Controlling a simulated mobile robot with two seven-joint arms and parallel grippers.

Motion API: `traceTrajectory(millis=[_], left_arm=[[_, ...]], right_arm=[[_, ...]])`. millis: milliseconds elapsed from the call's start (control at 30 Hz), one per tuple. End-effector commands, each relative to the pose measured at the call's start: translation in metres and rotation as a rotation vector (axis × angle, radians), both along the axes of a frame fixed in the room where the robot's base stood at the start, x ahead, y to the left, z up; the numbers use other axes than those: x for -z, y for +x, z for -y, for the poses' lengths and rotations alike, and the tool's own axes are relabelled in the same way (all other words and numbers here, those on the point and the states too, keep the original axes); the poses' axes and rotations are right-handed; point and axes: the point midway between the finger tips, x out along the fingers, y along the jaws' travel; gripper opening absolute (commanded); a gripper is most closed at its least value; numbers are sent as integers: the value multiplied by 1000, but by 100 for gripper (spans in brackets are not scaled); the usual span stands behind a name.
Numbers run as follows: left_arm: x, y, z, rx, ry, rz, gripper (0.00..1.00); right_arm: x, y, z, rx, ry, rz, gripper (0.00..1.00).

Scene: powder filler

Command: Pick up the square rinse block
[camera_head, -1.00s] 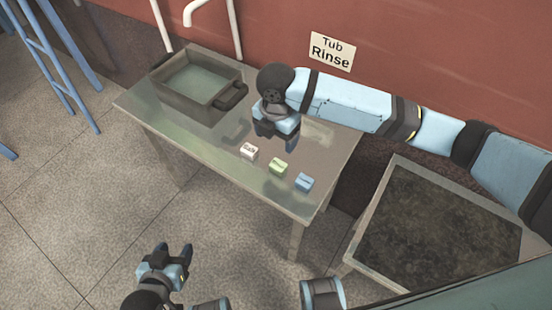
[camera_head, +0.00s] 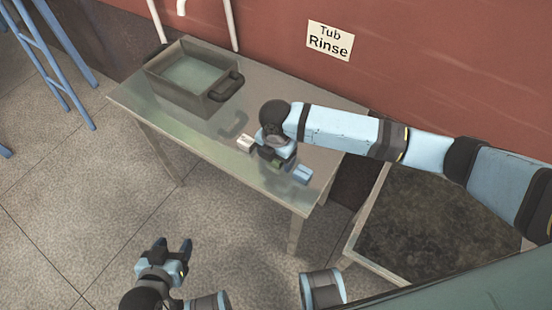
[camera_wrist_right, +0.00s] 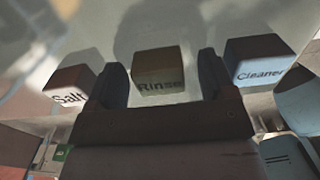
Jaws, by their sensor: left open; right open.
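The square rinse block (camera_wrist_right: 158,72), labelled "Rinse", stands on the table between two other blocks. In the right wrist view it sits between the two open fingers of my right gripper (camera_wrist_right: 160,80). In the head view my right gripper (camera_head: 276,155) is low over it and hides most of it; only a small green part (camera_head: 277,163) shows. I cannot tell whether the fingers touch it. My left gripper (camera_head: 172,250) is open and empty, away from the table over the floor.
The white Salt block (camera_head: 245,144) is to the left and the blue Cleaner block (camera_head: 302,175) to the right, both close to my right fingers. A tub of liquid (camera_head: 165,88) stands at the table's back left. A dark-topped table (camera_head: 420,230) is at the right.

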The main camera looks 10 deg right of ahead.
Motion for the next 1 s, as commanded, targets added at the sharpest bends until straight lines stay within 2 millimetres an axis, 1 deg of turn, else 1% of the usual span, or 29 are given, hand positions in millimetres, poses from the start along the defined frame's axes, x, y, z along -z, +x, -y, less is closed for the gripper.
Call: traceTrajectory(millis=[167,267,300,367,400,767,867,1000], left_arm=[[-1,0,0,1,1,1,57],[-1,-1,-1,3,3,1,57],[-1,-1,-1,3,3,0,57],[-1,-1,-1,4,4,0,57],[-1,-1,-1,4,4,0,57],[-2,-1,-1,4,3,1,57],[-3,-1,-1,3,3,1,57],[-6,-1,-1,2,1,-1,57]], right_arm=[[0,0,0,0,1,1,77],[0,0,0,0,1,1,56],[-1,0,0,0,1,1,47],[-1,0,0,0,1,1,33],[-1,0,0,0,1,1,24],[-4,0,0,0,1,2,23],[-11,1,0,0,1,3,23],[-29,1,0,0,2,4,23]])
